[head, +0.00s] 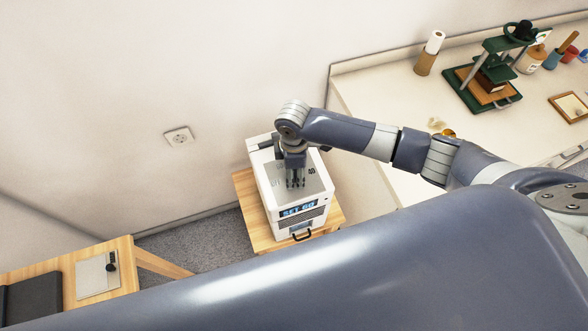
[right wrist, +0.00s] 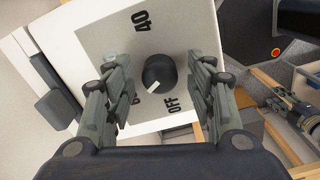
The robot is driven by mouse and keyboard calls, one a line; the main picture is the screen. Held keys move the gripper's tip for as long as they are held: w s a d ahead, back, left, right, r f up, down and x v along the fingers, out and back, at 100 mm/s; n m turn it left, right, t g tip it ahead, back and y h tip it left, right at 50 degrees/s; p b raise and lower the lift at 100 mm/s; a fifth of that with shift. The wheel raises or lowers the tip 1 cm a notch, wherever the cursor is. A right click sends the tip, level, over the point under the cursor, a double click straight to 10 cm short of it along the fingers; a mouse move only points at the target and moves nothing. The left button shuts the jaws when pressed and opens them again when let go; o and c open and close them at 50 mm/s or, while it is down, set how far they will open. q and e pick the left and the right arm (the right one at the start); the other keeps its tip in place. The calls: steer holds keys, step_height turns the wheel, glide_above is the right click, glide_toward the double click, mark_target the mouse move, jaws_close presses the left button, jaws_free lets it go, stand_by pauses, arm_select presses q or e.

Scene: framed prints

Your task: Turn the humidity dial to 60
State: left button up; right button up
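The humidity dial (right wrist: 159,73) is a round black knob with a white pointer mark, on the grey top panel of a white box. In the right wrist view the mark points to the lower left, toward a label starting with 6 that my finger partly hides. "40" and "OFF" also show on the panel. The box's front display (head: 299,208) appears to read "SET 60". My right gripper (right wrist: 160,90) is open, its fingers on either side of the dial with gaps. In the head view my right gripper (head: 296,183) is over the box top and hides the dial.
The white box (head: 318,211) stands on a small wooden stand (head: 246,192). A white counter (head: 375,95) with a green press (head: 487,78) is to the right. A wooden table (head: 125,250) is at lower left. A wall socket (head: 179,137) is behind.

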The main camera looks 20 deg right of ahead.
steer(key=shift+r, duration=0.1)
step_height(320, 180, up, 12)
stand_by(0.5)
stand_by(0.5)
